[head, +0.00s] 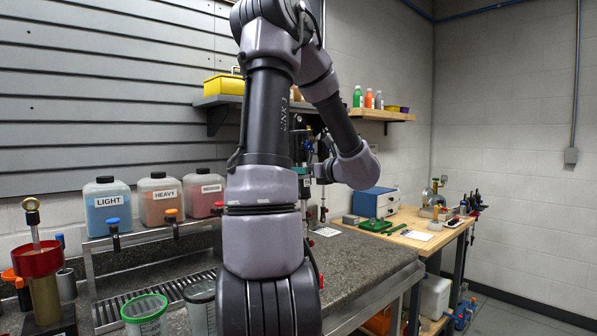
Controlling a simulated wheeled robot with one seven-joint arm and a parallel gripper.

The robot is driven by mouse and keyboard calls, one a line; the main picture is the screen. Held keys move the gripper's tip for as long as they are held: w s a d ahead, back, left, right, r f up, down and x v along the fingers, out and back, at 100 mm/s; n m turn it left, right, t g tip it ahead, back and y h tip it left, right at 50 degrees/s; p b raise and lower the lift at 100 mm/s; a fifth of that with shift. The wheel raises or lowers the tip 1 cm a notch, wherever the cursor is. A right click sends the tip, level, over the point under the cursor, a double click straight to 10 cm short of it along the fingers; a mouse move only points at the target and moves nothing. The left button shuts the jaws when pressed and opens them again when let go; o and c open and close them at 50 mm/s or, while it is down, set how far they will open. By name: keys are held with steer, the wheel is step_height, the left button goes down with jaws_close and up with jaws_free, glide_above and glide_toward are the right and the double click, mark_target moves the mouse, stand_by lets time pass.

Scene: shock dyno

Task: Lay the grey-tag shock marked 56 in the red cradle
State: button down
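I cannot make out a grey tag or the number 56 on any shock. At the far left of the head view, a gold cylinder with a red collar (38,262) stands upright, with a rod and a ring eye on top. I cannot tell whether it is a shock or a fixture. No red cradle is clearly recognisable. My arm rises through the middle and bends down to the right. My gripper (323,170) is a small dark shape at the wrist's left side, above the counter's far part. Its fingers cannot be made out, nor anything between them.
Jugs labelled LIGHT (107,207) and HEAVY (161,200) stand behind a drain grate (150,293). A green-rimmed cup (145,314) is in front. The stone counter (350,262) has bare room right of my arm. A wooden bench (412,238) holds a blue box (374,202).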

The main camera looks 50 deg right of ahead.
steer(key=w+g, duration=0.1)
steer(key=w+f+g, duration=0.1)
steer(key=g, duration=0.1)
steer(key=shift+w+d+f+g+y, duration=0.25)
steer(key=shift+w+f+g, duration=0.95)
steer(key=shift+f+g, duration=2.2)
steer(key=shift+w+d+f+g+y, duration=0.1)
steer(key=shift+w+f+g+y, duration=0.7)
steer(key=shift+f, duration=4.75)
steer(key=shift+w+d+f+g+h, duration=0.2)
steer(key=shift+w+f+g, duration=1.35)
steer(key=shift+f+g, duration=2.1)
steer(key=shift+f+t, duration=0.85)
steer(key=shift+f, duration=0.05)
